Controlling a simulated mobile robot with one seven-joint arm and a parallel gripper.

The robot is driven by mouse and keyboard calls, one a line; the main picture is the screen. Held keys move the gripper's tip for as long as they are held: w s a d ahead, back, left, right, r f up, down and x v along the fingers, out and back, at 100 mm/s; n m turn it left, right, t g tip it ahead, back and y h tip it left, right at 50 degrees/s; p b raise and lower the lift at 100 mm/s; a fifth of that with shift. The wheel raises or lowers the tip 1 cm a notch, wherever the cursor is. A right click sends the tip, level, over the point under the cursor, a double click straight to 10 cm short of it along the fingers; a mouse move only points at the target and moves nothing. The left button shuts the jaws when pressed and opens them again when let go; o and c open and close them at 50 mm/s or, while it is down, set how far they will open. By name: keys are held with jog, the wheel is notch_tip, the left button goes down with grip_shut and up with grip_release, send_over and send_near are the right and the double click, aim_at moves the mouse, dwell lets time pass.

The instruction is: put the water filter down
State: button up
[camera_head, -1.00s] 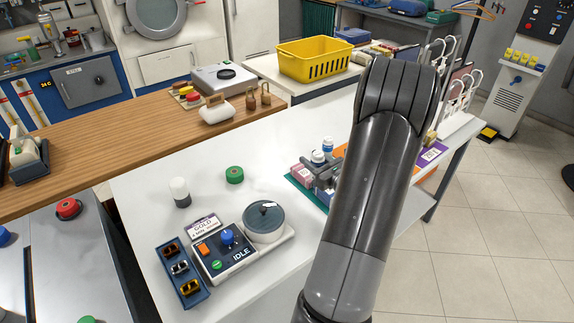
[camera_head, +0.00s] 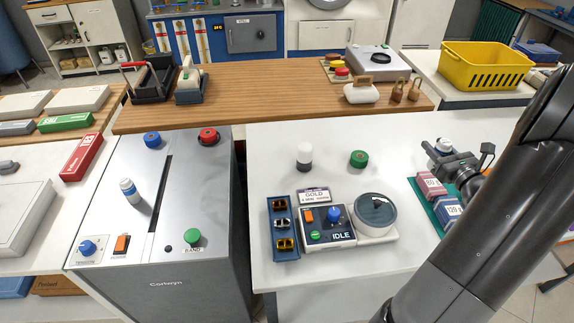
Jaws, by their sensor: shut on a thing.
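My gripper (camera_head: 445,159) reaches in from the right over the white table, above a green mat (camera_head: 424,202) with small boxes. It is shut on a small white piece with a dark blue part (camera_head: 443,145) that shows at its fingertips, most likely the water filter. The fingers and wrist hide much of it, and I cannot tell whether its base touches anything. A similar small white bottle with a blue band (camera_head: 130,191) stands on the grey machine at the left, apart from my gripper.
Pink boxes (camera_head: 431,186) and a blue-grey box (camera_head: 447,209) crowd the mat below my gripper. A control unit with a round grey lid (camera_head: 375,209), a white-topped jar (camera_head: 305,156) and a green knob-like piece (camera_head: 358,158) stand left. White tabletop (camera_head: 405,150) between is clear.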

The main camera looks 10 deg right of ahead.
jog(key=w+a+n+g+y, duration=0.3)
jog(key=w+a+n+y, duration=0.15)
jog(key=w+a, duration=0.75)
jog(key=w+a+n+g+y, duration=0.3)
jog(key=w+a+y, duration=0.4)
jog(key=a, duration=0.9)
jog(key=w+a+n+g+y, duration=0.3)
jog(key=a+n+g, duration=0.35)
jog(key=a, duration=2.25)
jog(key=shift+g+y, duration=0.25)
jog(key=shift+g, duration=0.4)
jog(key=shift+w+a+f, duration=0.25)
jog(key=shift+a+f, duration=1.8)
jog(key=shift+f, duration=0.6)
jog(key=shift+w+a+f, duration=0.2)
jog(key=shift+a+f, duration=1.8)
jog(key=shift+f, duration=0.7)
jog(key=shift+w+a+f, duration=0.25)
jog(key=shift+a+f, duration=1.8)
jog(key=shift+f, duration=0.6)
